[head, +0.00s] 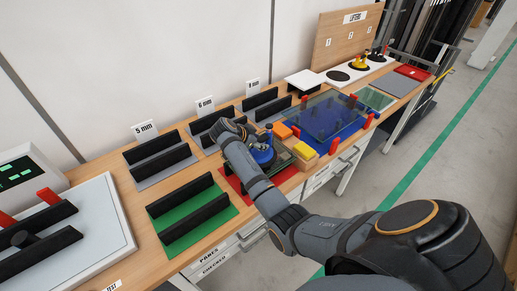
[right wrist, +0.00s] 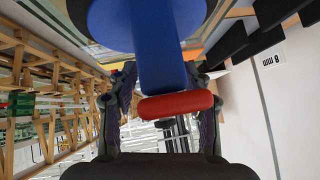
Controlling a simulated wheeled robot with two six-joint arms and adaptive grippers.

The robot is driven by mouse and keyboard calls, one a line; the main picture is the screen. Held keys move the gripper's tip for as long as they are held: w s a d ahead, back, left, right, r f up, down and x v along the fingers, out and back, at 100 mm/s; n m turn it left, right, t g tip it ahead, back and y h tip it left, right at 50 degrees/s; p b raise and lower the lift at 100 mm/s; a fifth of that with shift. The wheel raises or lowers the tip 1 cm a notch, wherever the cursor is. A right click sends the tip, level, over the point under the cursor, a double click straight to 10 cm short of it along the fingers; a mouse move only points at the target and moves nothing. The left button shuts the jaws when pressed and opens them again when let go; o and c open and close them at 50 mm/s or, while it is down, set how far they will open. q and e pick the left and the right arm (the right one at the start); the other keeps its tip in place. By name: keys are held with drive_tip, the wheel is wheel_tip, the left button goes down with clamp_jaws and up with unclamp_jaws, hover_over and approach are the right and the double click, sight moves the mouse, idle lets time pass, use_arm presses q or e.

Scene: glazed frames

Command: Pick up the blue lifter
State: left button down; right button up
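The blue lifter (head: 263,153) stands upright on a glass pane (head: 283,156) over a red mat (head: 231,182), right of the middle of the head view. In the right wrist view, upside down, the lifter's blue handle (right wrist: 159,45) and red end piece (right wrist: 177,105) fill the middle, with its round blue base at the top. My right gripper (right wrist: 160,82) has one finger on each side of the handle. I cannot tell whether the fingers touch it. In the head view my right wrist is just left of the lifter. My left gripper is out of view.
A green mat (head: 224,214) with black racks lies in front, left of my right forearm. Racks labelled 5, 6 and 8 mm line the wall. Orange (head: 283,130) and yellow (head: 305,151) blocks sit right of the lifter. A blue mat (head: 307,117) with glass and red clamps lies beyond.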

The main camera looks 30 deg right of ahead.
clamp_jaws()
drive_tip(key=shift+r, duration=0.15)
drive_tip(key=shift+w+r, duration=0.1)
drive_tip(key=shift+r, duration=0.5)
drive_tip(key=s+d+r, duration=0.2)
drive_tip(key=s+r, duration=0.9)
drive_tip(key=s, duration=0.3)
drive_tip(key=shift+r, duration=0.4)
